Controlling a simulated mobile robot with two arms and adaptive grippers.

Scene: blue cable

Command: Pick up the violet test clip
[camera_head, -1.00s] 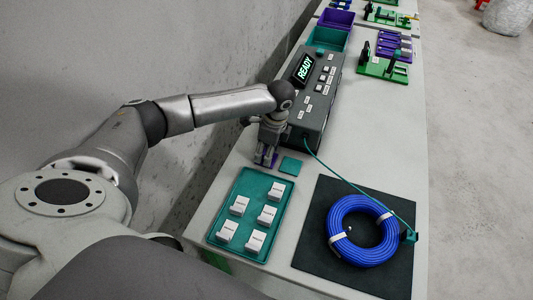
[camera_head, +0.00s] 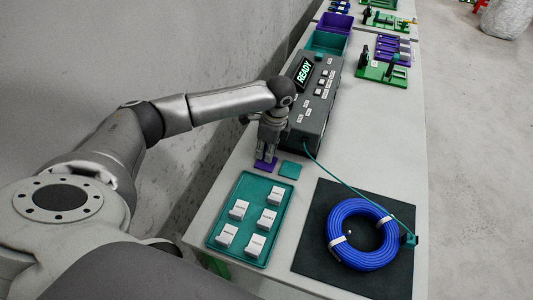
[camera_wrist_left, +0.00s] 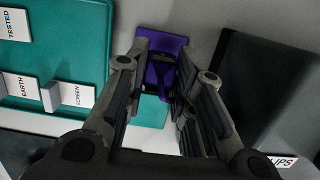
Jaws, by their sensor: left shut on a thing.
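The violet test clip (camera_wrist_left: 160,82) shows dark violet between the fingers in the left wrist view. My left gripper (camera_wrist_left: 160,98) is shut on it. In the head view my left gripper (camera_head: 267,155) points down just above a flat violet pad (camera_head: 265,166), in front of the tester. The pad also shows beyond the fingertips in the wrist view (camera_wrist_left: 176,42). The clip is mostly hidden by the fingers in the head view. My right gripper is not in view.
A teal pad (camera_head: 291,169) lies beside the violet one. The dark tester (camera_head: 312,118) reads READY. A teal tray (camera_head: 248,218) holds several white labelled blocks. A blue cable coil (camera_head: 364,234) lies on a black mat (camera_head: 340,195), with a teal clip (camera_head: 408,240) at its side.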

